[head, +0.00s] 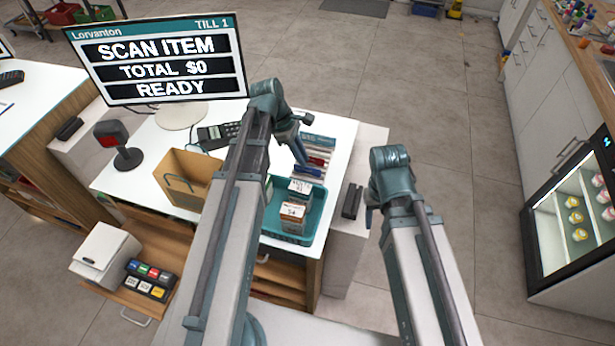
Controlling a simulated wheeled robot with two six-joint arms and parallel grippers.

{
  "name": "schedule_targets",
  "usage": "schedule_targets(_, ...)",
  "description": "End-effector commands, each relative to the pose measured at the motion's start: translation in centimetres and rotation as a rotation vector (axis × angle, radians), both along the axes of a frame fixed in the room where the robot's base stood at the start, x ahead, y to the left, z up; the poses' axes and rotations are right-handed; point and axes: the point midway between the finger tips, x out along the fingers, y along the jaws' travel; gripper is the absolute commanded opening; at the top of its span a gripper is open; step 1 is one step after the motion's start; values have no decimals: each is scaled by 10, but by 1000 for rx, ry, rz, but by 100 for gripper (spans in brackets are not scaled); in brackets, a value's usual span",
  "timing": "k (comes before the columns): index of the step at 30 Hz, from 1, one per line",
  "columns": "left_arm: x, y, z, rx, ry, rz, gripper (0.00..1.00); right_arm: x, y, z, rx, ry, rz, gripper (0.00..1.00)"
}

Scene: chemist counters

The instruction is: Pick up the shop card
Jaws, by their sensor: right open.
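I cannot make out a shop card for certain. A small rack (318,146) of flat, card-like items in several colours stands at the right of the white counter, behind the teal basket. My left gripper (302,158) points down just in front of this rack, partly hidden by its own arm. Whether its jaws are apart, or touch anything, is too small to tell. My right gripper (371,212) is open, to the right of the counter's edge, mostly hidden behind its wrist, with nothing visible in it.
On the counter (140,180) are a till screen (160,62), a scanner (118,147), a card terminal (216,136), a paper bag (185,178) and a teal basket (316,212) with labelled boxes. An open drawer (130,297) is at lower left. A lit fridge (570,215) is at right. The floor between is clear.

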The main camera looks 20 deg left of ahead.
Motion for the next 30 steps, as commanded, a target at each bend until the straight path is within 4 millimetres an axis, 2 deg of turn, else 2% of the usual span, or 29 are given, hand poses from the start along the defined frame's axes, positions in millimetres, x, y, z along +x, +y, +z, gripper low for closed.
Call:
schedule_targets(5, 0, -1, -4, 0, 0, 0, 18, 0, 0, -4, 0, 0, 0, 50)
schedule_targets(17, 3, -14, -48, 0, 1, -1, 18, 0, 0, -48, 0, 0, -1, 50)
schedule_targets(26, 3, -16, -48, 0, 0, 0, 18, 0, 0, -48, 0, 0, -1, 50)
schedule_targets(29, 3, -16, -48, 0, 0, 0, 2, 0, 0, -48, 0, 0, -1, 50)
schedule_targets(30, 3, -16, -48, 0, 0, 0, 0, 0, 0, -48, 0, 0, -1, 50)
